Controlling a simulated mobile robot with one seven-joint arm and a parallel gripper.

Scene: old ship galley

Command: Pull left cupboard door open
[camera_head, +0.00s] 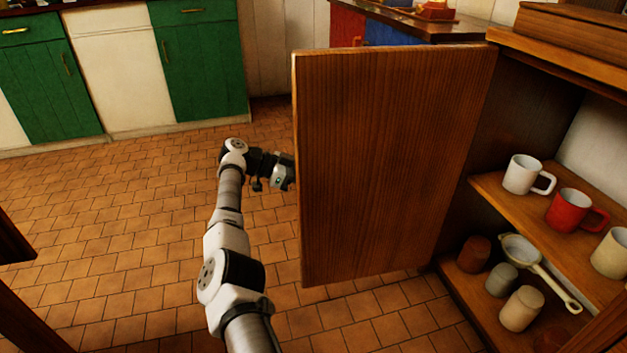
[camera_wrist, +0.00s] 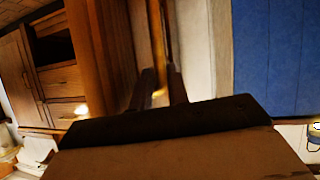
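The left cupboard door (camera_head: 390,165) is a brown wooden panel. It stands swung wide open, out from the cupboard (camera_head: 515,125), with its inner face toward the head camera. My gripper (camera_wrist: 160,82) is at the door's far side, and its fingers are hidden behind the door edge in the head view. In the wrist view a thin brass handle (camera_wrist: 157,45) runs between the two dark fingers, which look closed around it.
A white mug (camera_head: 522,175) and a red mug (camera_head: 570,209) stand on the open shelf. Jars and a white strainer (camera_head: 520,249) are below. Green cabinets (camera_head: 203,65) line the back. The tiled floor (camera_head: 130,230) left of the door is clear.

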